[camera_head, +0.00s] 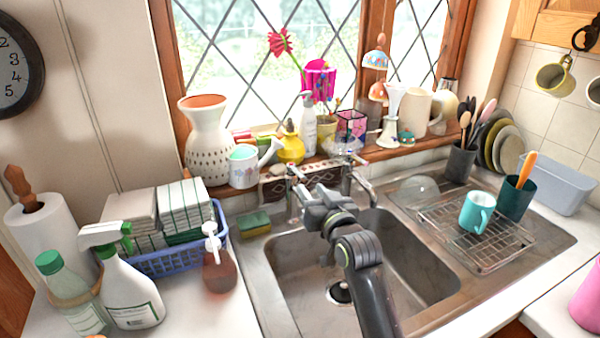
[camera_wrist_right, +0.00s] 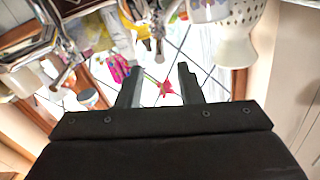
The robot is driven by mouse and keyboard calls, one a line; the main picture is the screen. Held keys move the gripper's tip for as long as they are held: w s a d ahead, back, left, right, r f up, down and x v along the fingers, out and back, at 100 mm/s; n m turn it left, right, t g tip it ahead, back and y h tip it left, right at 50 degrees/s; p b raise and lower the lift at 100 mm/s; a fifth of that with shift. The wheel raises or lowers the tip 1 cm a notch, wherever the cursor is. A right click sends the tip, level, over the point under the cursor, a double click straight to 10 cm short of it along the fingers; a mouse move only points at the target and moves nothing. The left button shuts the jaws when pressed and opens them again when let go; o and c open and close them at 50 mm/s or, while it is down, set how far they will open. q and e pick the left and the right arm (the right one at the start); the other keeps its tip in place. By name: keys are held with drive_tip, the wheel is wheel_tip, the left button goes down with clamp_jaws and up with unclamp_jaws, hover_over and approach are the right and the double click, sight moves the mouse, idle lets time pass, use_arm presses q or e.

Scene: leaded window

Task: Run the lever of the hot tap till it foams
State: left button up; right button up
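The chrome tap (camera_head: 352,178) stands behind the sink, partly covered by my gripper. A lever and post (camera_head: 296,180) show at its left; I cannot tell which lever is the hot one. In the right wrist view, chrome tap parts show at the upper left (camera_wrist_right: 38,45) and a chrome lever at the top middle (camera_wrist_right: 155,25). My right gripper (camera_head: 320,203) is over the sink's back edge, in front of the tap. Its two fingers (camera_wrist_right: 159,85) are apart with nothing between them. No running water or foam shows. My left gripper is out of view.
The sink basin (camera_head: 415,265) is empty below my arm. A sponge (camera_head: 254,223) and soap bottle (camera_head: 218,265) stand left of it. The crowded sill holds a vase (camera_head: 208,145) and a watering can (camera_head: 243,168). A rack (camera_head: 490,250) with a teal mug (camera_head: 476,212) is right.

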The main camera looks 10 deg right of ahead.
sight(294, 166)
drive_tip(key=shift+w+a+p, duration=0.2)
drive_tip(key=shift+w, duration=1.2)
drive_tip(key=shift+w+a+p, duration=0.25)
drive_tip(key=shift+w, duration=1.1)
drive_tip(key=shift+w+a+p, duration=0.2)
drive_tip(key=shift+w, duration=1.2)
drive_tip(key=shift+c, duration=0.2)
clamp_jaws()
